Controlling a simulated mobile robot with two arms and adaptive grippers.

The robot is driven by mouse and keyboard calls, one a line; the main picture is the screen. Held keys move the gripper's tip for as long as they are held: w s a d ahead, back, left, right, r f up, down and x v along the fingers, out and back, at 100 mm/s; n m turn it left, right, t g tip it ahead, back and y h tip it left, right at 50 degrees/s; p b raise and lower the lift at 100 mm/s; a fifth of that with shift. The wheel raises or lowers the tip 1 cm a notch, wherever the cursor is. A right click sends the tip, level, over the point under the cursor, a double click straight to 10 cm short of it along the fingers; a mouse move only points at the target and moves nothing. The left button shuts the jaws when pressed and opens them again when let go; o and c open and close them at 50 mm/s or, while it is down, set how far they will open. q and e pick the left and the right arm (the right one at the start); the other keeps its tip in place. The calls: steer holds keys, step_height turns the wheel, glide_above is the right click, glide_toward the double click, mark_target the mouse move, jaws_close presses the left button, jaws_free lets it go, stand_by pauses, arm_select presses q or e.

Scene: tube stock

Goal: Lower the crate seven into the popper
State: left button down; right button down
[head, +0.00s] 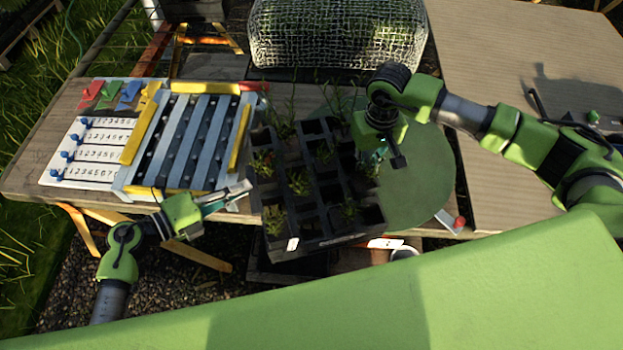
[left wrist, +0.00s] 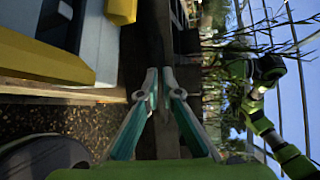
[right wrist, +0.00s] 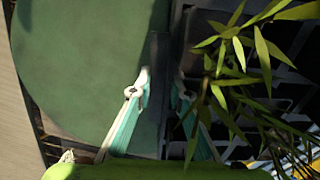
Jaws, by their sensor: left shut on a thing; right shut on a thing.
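The crate (head: 325,240) is a black tray with square cells, some holding green seedlings and some empty. It is right of the popper (head: 118,190), a pale frame with grey-blue slats, dark gaps and yellow side pieces. My left gripper (head: 246,190) is shut on the crate's left wall, which shows dark between the fingers in the left wrist view (left wrist: 158,82). My right gripper (head: 382,152) is shut on the crate's right wall; leaves partly cover one finger in the right wrist view (right wrist: 163,88). I cannot tell how far the crate is above the table.
A white board (head: 85,150) with numbered rows and blue knobs lies left of the popper, below red, green and blue tags. A green round mat (head: 425,190) lies right of the crate. A mesh-covered bin (head: 337,35) stands behind. Bare table (head: 530,60) extends right.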

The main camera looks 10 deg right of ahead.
steer(key=shift+d+r+p, duration=0.15)
steer(key=shift+r+p, duration=2.2)
steer(key=shift+r, duration=0.2)
steer(key=shift+f, duration=0.15)
